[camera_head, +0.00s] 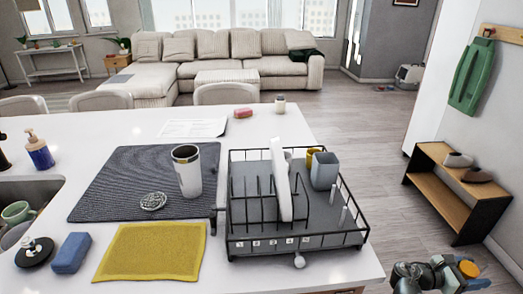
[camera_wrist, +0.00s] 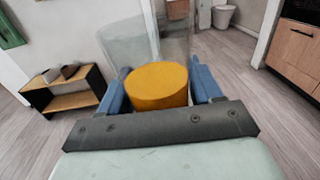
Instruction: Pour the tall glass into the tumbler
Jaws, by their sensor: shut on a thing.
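A pale tumbler (camera_head: 190,178) with a dark band near its rim stands upright on the dark drying mat (camera_head: 120,160). In the wrist view my gripper (camera_wrist: 160,90) has its blue fingers on either side of a clear tall glass (camera_wrist: 122,48), shut on it. An orange fill (camera_wrist: 157,82) with a flat top shows low in the glass. The glass's lower part is hidden behind the gripper's dark bar. In the head view my gripper (camera_head: 440,274) is at the bottom right, off the counter's right edge and well apart from the tumbler. Orange also shows there.
A black wire dish rack (camera_head: 295,240) with a white plate, a grey cup (camera_head: 324,170) and a yellow cup stands right of the mat. A yellow cloth (camera_head: 150,252), blue sponge (camera_head: 71,253) and sink lie left. A wooden shelf (camera_head: 450,185) stands right over open floor.

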